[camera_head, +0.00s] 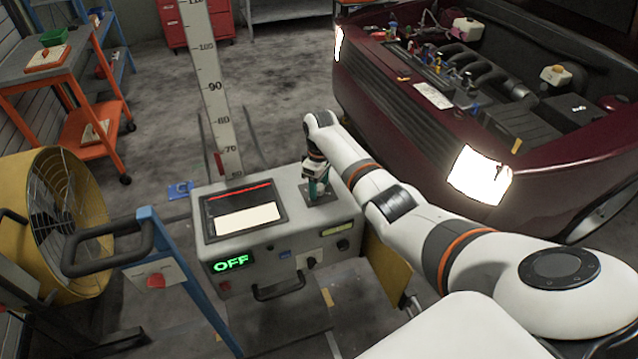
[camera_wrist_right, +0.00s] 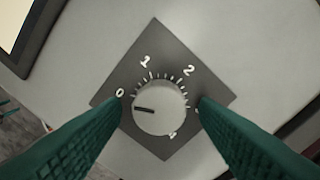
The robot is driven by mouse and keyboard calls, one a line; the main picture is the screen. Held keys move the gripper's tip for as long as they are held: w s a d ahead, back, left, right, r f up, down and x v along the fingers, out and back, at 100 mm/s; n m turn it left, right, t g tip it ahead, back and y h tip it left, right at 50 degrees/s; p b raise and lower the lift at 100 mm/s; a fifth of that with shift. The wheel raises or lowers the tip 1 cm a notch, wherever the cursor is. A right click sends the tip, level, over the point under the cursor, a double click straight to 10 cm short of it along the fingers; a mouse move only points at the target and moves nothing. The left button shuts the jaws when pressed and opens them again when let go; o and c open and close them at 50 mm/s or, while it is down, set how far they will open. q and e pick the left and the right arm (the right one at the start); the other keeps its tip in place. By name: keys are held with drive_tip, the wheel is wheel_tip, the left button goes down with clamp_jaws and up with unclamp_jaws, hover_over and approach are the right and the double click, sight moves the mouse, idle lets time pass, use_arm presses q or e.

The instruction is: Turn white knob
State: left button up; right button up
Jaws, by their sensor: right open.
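The white knob (camera_wrist_right: 160,107) sits on a dark square dial plate (camera_wrist_right: 157,47) with numbers around it, in the right wrist view. Its dark pointer line aims left, a little below the 0 mark. My right gripper (camera_wrist_right: 160,115) is open, with one green finger on each side of the knob. I cannot tell whether the fingers touch it. In the head view my right gripper (camera_head: 317,190) points down at the dial plate on top of the grey machine (camera_head: 240,193) and hides the knob. My left gripper is not in view.
The machine has a green OFF display (camera_head: 231,263) and a tall ruler (camera_head: 213,90) behind it. A dark red car (camera_head: 400,110) with its engine bay open stands at the right. A blue cart frame (camera_head: 170,255) and a yellow fan (camera_head: 60,220) stand at the left.

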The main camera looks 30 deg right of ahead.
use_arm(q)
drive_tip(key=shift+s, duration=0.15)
use_arm(e)
drive_tip(key=shift+c, duration=0.3)
drive_tip(key=c, duration=0.9)
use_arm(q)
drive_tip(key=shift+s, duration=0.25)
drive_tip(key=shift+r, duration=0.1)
